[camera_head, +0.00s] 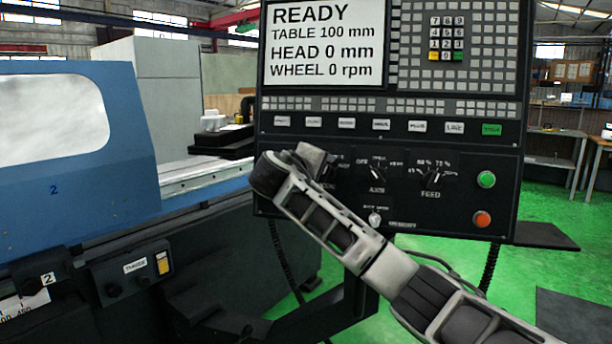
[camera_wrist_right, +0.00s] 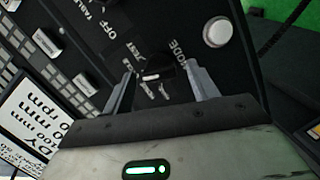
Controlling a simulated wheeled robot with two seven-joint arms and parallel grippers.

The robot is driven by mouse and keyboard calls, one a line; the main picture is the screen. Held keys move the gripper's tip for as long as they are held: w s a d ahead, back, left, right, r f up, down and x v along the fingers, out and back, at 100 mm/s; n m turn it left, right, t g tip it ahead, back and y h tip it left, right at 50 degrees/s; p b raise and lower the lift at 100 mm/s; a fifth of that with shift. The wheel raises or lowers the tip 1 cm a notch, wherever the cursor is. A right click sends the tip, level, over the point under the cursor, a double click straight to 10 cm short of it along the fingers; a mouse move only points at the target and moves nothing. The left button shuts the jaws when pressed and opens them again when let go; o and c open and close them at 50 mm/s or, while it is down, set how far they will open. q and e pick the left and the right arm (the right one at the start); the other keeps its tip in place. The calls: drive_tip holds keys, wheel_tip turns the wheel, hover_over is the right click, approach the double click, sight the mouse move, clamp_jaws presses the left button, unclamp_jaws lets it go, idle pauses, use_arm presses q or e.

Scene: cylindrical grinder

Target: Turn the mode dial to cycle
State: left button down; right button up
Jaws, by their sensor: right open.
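The black mode dial (camera_wrist_right: 154,76) shows in the right wrist view, beside the MODE label, with small white position labels around it. Its pointer setting is too small to read with certainty. My right gripper (camera_wrist_right: 161,70) is open, with one finger on each side of the dial. I cannot tell whether either finger touches it. In the head view my right gripper (camera_head: 312,158) is at the left of the control panel's lower section and largely hides the mode dial. My left gripper is not in view.
The blue grinder cover (camera_head: 130,135) stands to the left.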

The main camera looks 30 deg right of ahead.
drive_tip(key=b+v, duration=0.1)
drive_tip(key=v, duration=1.4)
drive_tip(key=shift+s, duration=0.15)
